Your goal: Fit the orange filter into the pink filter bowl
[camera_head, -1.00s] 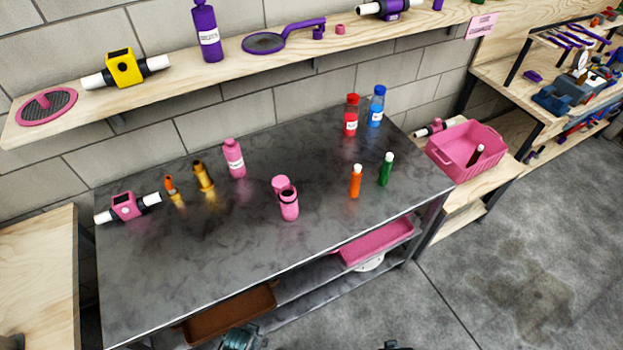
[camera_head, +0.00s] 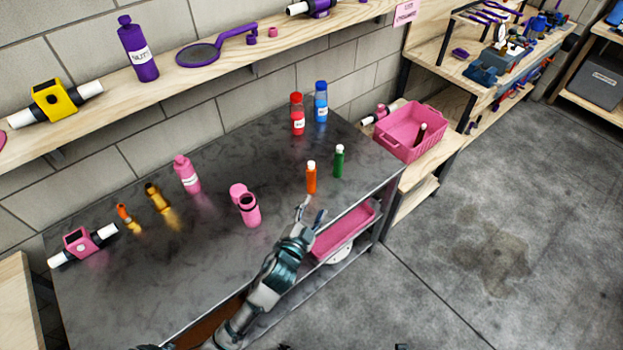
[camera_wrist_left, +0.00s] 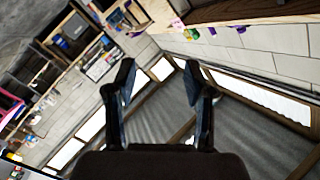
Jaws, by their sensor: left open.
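The orange filter (camera_head: 311,179), a slim upright cylinder with a white top, stands on the dark metal table. The pink filter bowl (camera_head: 250,211), an open cup with a dark ring at its rim, stands to its left. A pink round piece (camera_head: 238,190) is just behind the bowl. My left gripper (camera_head: 312,210) is open and empty, in front of the orange filter in the head view and apart from it. The left wrist view shows its two spread fingers (camera_wrist_left: 158,82) with nothing between them. My right gripper is not in view.
A green cylinder (camera_head: 339,161) stands right of the orange filter. Red (camera_head: 297,115) and blue (camera_head: 321,103) bottles stand behind. A pink bottle (camera_head: 187,174) and amber pieces (camera_head: 157,198) are at left. A pink tray (camera_head: 345,230) sits on the lower shelf.

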